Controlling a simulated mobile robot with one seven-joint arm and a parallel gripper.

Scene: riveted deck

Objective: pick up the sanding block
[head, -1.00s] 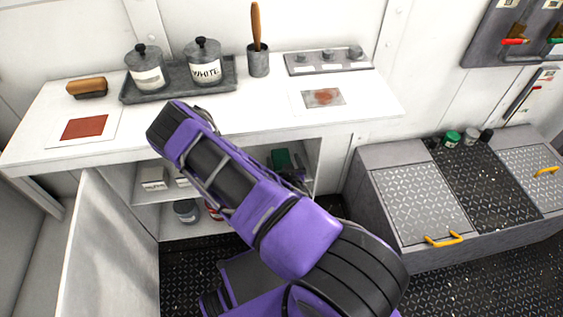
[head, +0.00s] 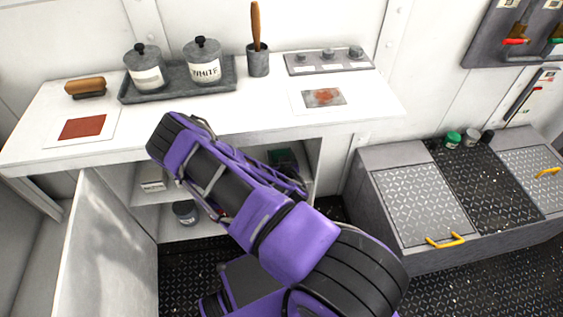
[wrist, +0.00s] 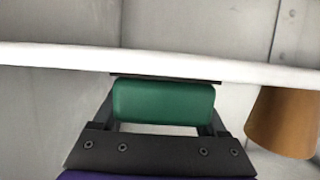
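The sanding block (wrist: 163,103) appears as a green, rounded block with a thin dark sole in the wrist view. The sole lies along the white shelf (wrist: 60,57), which shows as a band above it in that picture. My gripper (wrist: 163,122) has one dark finger at each end of the block, with no clear gap at either side. Whether the fingers press on it cannot be told.
A brown tapered cup (wrist: 284,122) stands close beside the block in the wrist view. The white counter (head: 240,122) overhangs the cabinet, with a tray (head: 180,91) of jars and a wooden-handled brush (head: 86,86) on top. An open door (head: 100,245) stands at left.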

